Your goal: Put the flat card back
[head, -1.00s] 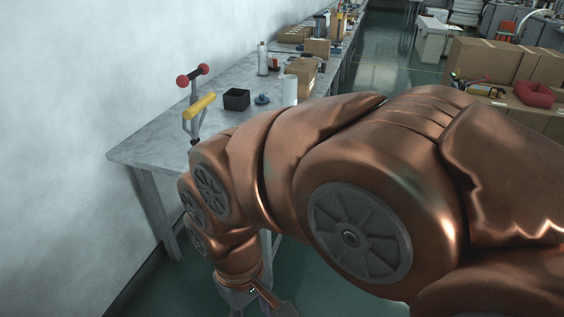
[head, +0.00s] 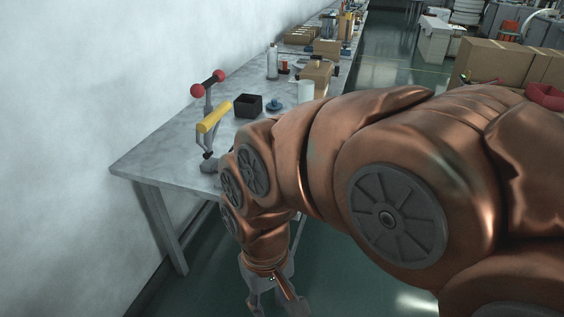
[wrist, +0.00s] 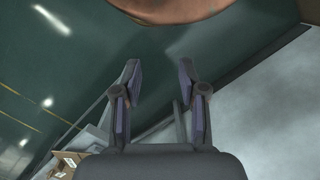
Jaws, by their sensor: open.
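I cannot make out a flat card in either view. My gripper (wrist: 160,72) is open in the wrist view, with nothing between its two fingers and dark green floor beyond them. In the head view my gripper (head: 278,303) hangs low at the bottom edge, in front of the table and below its top, partly cut off. The grey worktable (head: 150,160) runs along the wall.
On the table are a black open box (head: 248,105), a blue round piece (head: 274,104), a white cylinder (head: 306,90), a bottle (head: 272,62) and cardboard boxes (head: 317,73). Large cartons (head: 500,65) stand at right. A table leg (head: 163,228) is left of my gripper.

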